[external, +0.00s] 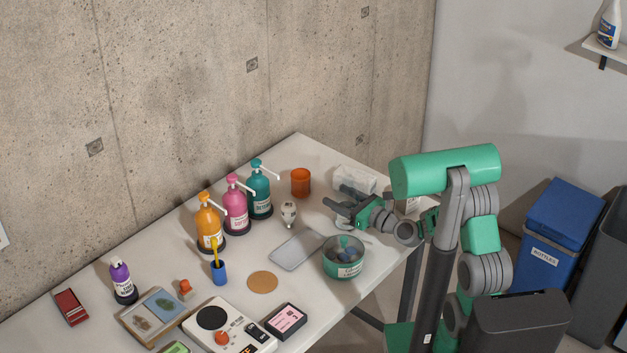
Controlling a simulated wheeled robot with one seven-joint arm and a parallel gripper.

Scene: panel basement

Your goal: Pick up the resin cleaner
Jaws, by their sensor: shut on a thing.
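My gripper (346,207) reaches over the right part of the table, low above its top. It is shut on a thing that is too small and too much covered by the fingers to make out. I cannot tell which object is the resin cleaner. Three pump bottles stand upright at the back: an orange one (208,222), a pink one (236,209) and a teal one (259,192). A small purple bottle (122,280) stands at the left. A white spray bottle with a blue label (608,25) stands on the wall shelf at the upper right.
A white block (356,179) lies just behind my gripper, and an orange cup (301,182) stands left of it. A green-banded bowl (344,262) and a grey tray (298,250) lie in front. Blue (560,230) and dark bins stand right of the table.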

